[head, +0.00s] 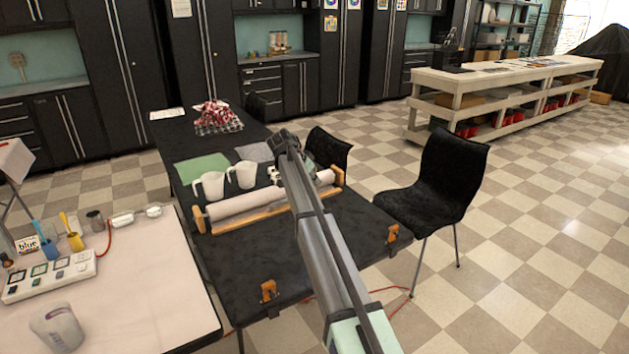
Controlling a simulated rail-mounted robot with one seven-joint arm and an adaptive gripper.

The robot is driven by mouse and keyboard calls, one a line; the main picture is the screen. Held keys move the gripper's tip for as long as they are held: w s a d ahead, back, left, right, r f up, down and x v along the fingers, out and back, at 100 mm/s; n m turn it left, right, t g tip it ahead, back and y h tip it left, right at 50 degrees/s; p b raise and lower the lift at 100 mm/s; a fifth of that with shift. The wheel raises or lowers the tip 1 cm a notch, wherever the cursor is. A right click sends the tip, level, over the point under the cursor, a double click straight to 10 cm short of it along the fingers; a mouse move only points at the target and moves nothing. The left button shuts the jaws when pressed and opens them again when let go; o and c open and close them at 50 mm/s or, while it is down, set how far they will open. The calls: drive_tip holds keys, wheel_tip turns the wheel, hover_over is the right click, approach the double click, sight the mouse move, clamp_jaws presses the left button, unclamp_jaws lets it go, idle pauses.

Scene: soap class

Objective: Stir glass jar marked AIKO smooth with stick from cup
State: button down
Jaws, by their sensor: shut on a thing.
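My gripper (312,179) is over the black table, largely hidden behind my arm. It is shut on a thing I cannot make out. A blue cup (50,250) with a blue stick (38,230) and a yellow cup (76,242) with a yellow stick (65,223) stand on the pale table at left. A small grey jar (95,220) stands behind them. No AIKO marking can be read in this view, so I cannot tell which jar bears it. Two white handled jugs (209,186) stand on the black table, left of my gripper.
A wooden-framed white roller (245,203) lies across the black table (250,250). A white panel (50,277) and grey container (57,327) occupy the pale table (150,270). Black chairs stand right.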

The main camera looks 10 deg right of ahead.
drive_tip(key=shift+r+p, duration=0.8)
drive_tip(key=shift+r, duration=1.7)
